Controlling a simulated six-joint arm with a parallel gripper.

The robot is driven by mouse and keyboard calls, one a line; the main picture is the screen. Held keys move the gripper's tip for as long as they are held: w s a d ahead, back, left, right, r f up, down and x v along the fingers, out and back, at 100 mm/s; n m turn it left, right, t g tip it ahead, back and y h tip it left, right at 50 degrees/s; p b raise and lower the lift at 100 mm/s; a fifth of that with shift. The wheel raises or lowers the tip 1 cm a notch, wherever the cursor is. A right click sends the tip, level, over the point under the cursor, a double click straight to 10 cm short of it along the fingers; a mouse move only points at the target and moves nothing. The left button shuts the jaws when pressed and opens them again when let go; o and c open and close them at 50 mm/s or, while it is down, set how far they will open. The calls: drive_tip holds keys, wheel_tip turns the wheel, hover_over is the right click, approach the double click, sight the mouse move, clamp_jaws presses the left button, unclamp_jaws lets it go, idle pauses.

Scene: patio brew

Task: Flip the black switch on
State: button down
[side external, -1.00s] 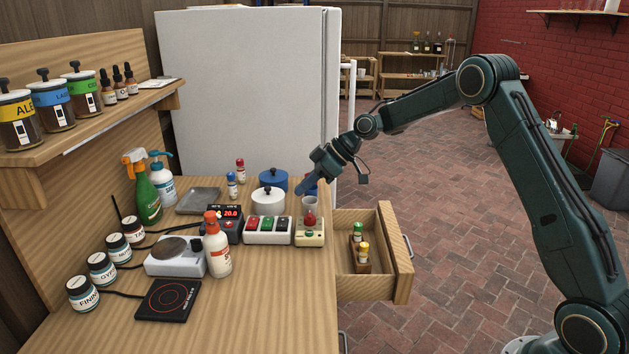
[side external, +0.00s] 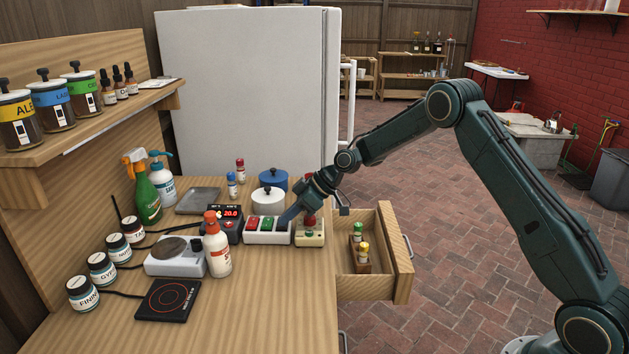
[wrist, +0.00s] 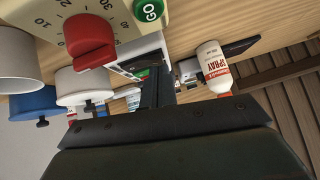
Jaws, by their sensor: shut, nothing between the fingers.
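The white switch box (side external: 268,239) stands on the wooden counter with a red switch (side external: 252,224) and a green switch (side external: 267,224) showing. The black switch at its right end is hidden behind my fingers. My gripper (side external: 285,220) is shut and empty, its fingertips pointing down at the right end of the box. I cannot tell whether they touch the black switch. In the wrist view my fingers (wrist: 155,88) reach toward the box, where the green switch (wrist: 142,74) shows beside them.
A cream timer with a red knob (wrist: 88,38) and a green GO button (wrist: 148,9) stands close beside the box. A white spray bottle (side external: 217,250) stands in front. A white pot (side external: 268,200) and a blue pot (side external: 273,180) stand behind. A drawer (side external: 380,285) hangs open at right.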

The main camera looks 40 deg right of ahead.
drive_tip(key=shift+s+a+f, duration=0.1)
drive_tip(key=shift+f, duration=0.2)
idle(0.4)
drive_tip(key=shift+w+d+r, duration=0.3)
drive_tip(key=shift+w+d, duration=0.25)
drive_tip(key=shift+r, duration=0.1)
